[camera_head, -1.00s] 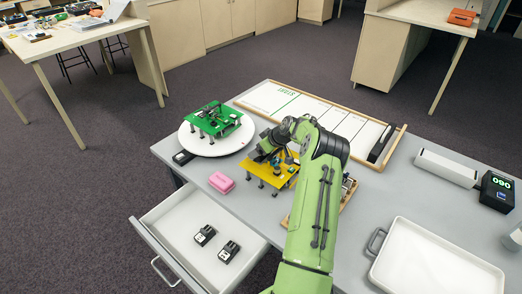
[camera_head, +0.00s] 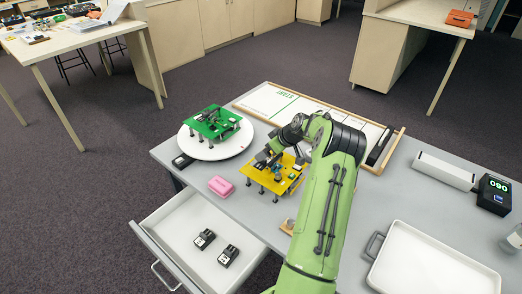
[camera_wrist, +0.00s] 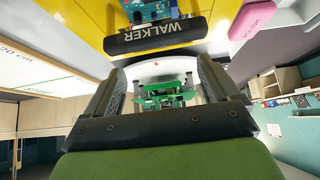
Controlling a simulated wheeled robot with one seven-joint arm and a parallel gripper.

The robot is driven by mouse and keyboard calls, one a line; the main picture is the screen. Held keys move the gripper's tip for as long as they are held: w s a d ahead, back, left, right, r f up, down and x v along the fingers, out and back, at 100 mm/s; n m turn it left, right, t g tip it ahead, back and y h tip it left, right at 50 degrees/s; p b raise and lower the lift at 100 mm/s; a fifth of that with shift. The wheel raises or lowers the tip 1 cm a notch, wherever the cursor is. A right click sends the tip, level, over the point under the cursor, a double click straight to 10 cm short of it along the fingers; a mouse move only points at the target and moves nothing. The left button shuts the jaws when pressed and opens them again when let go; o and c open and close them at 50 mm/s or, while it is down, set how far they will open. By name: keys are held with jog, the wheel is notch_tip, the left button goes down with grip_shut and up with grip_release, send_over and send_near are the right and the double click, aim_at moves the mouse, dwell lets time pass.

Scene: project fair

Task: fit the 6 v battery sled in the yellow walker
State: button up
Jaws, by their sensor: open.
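The yellow walker (camera_head: 262,183) is a yellow plate on dark legs, standing on the grey table. Blue and dark parts sit on its top. In the wrist view its yellow plate (camera_wrist: 80,22) fills the top, with a black bar lettered WALKER (camera_wrist: 155,36) upside down. My gripper (camera_wrist: 160,72) is open with nothing between its fingers, close to that bar; in the head view it is over the walker and partly hidden by my arm. Two black blocks with white labels, likely battery sleds (camera_head: 204,238) (camera_head: 228,255), lie in the open drawer; their labels are unreadable.
A green walker (camera_head: 212,122) stands on a white turntable (camera_head: 205,148). A pink block (camera_head: 221,186) lies left of the yellow walker. The white drawer (camera_head: 180,225) is pulled out. A white tray (camera_head: 430,265), a grey bar (camera_head: 445,170) and a display reading 060 (camera_head: 494,193) are on the right.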

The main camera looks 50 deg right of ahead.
jog(key=v, duration=0.5)
jog(key=shift+r, duration=0.25)
jog(key=shift+a+r, duration=0.15)
jog(key=shift+r, duration=0.2)
jog(key=a+r+g, duration=0.1)
jog(key=a+r, duration=0.4)
jog(key=a, duration=0.4)
jog(key=s+a+r+n+g, duration=0.1)
jog(key=a+r, duration=0.4)
jog(key=a, duration=0.4)
jog(key=a+r+g, duration=0.1)
jog(key=a+r, duration=0.3)
jog(key=a, duration=0.5)
jog(key=s+a+m, duration=0.1)
jog(key=s+a, duration=0.5)
jog(key=s, duration=0.4)
jog(key=s+a+r+m+t, duration=0.1)
jog(key=s+a, duration=0.6)
jog(key=s, duration=0.4)
jog(key=shift+r+h, duration=0.3)
jog(key=shift+r, duration=0.05)
jog(key=shift+a, duration=0.1)
